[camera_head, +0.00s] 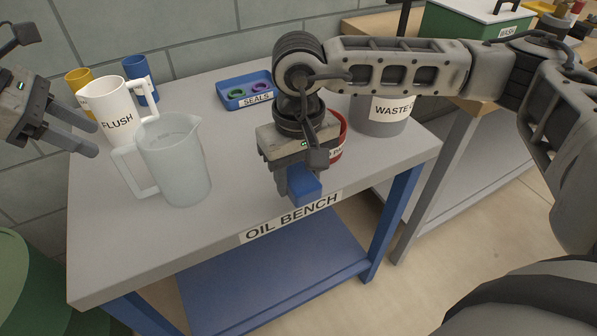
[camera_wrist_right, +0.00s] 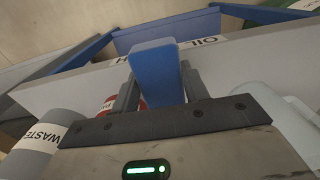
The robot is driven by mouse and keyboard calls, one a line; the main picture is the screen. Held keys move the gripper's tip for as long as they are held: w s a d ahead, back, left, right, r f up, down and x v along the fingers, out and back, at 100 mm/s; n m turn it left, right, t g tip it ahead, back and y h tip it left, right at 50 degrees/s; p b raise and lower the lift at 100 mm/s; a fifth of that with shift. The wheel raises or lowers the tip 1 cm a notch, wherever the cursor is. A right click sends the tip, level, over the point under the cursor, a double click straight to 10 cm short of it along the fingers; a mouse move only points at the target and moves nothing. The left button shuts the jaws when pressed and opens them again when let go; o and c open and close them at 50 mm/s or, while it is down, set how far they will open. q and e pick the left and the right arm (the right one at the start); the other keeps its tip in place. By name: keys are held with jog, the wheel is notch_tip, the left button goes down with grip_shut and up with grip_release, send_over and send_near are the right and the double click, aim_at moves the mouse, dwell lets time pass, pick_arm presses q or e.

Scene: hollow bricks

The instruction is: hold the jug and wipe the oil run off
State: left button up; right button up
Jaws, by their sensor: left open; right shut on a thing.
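A translucent grey jug (camera_head: 180,170) stands upright on the bench, its handle to the left. A white jug marked FLUSH (camera_head: 119,108) stands behind it. I cannot make out an oil run on either jug. My left gripper (camera_head: 92,137) is open and empty, left of the jugs and apart from the translucent jug's handle. My right gripper (camera_head: 298,188) is shut on a blue block (camera_head: 304,190), held near the bench's front edge, well right of the translucent jug. The blue block (camera_wrist_right: 157,72) also shows between the fingers in the right wrist view.
The grey OIL BENCH (camera_head: 150,247) has clear top between the translucent jug and my right gripper. A blue SEALS tray (camera_head: 233,101), yellow cup (camera_head: 75,77), blue cup (camera_head: 139,70), red container (camera_head: 338,145) and grey WASTE bin (camera_head: 378,126) stand behind.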

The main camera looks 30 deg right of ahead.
aim_at(117, 149)
pick_arm(q)
jog(key=shift+b+x, duration=1.45)
jog(key=shift+x, duration=1.75)
pick_arm(e)
jog(key=shift+f, duration=1.75)
pick_arm(q)
grip_shut()
